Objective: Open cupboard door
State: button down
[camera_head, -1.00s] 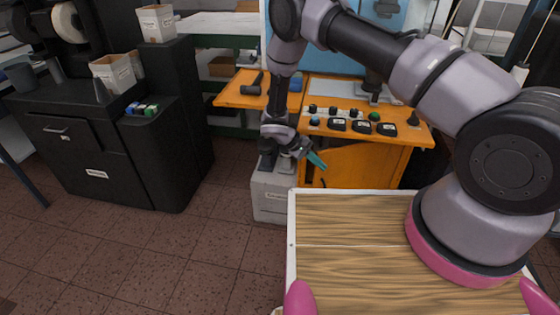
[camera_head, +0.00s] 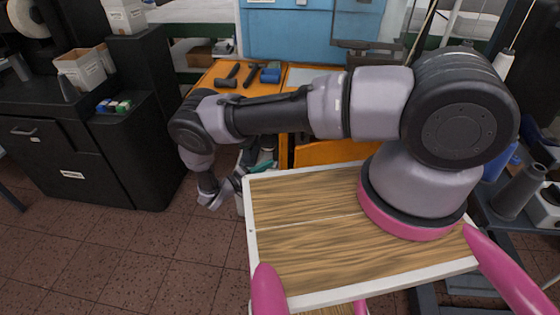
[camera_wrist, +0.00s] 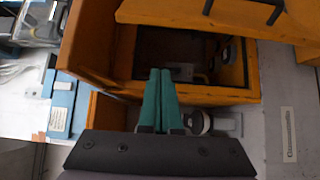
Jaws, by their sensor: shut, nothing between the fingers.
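In the wrist view the orange cupboard frame (camera_wrist: 85,45) surrounds a dark interior (camera_wrist: 185,48). An orange panel that looks like the cupboard door (camera_wrist: 220,22) stands across the top, away from the opening, with a black handle (camera_wrist: 274,10) near its right end. My gripper (camera_wrist: 160,72) has its teal fingers together, empty, their tips over the lower part of the opening. In the head view my gripper (camera_head: 259,168) is low at the cupboard's left side.
The orange bench top (camera_head: 215,92) above holds hammers (camera_head: 230,75) and a blue item (camera_head: 270,73). A black cabinet (camera_head: 110,150) stands to the left. Tiled floor (camera_head: 150,250) between it and me is clear.

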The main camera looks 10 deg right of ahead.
jog(key=x, duration=1)
jog(key=shift+s+d, duration=0.2)
jog(key=shift+s, duration=1.9)
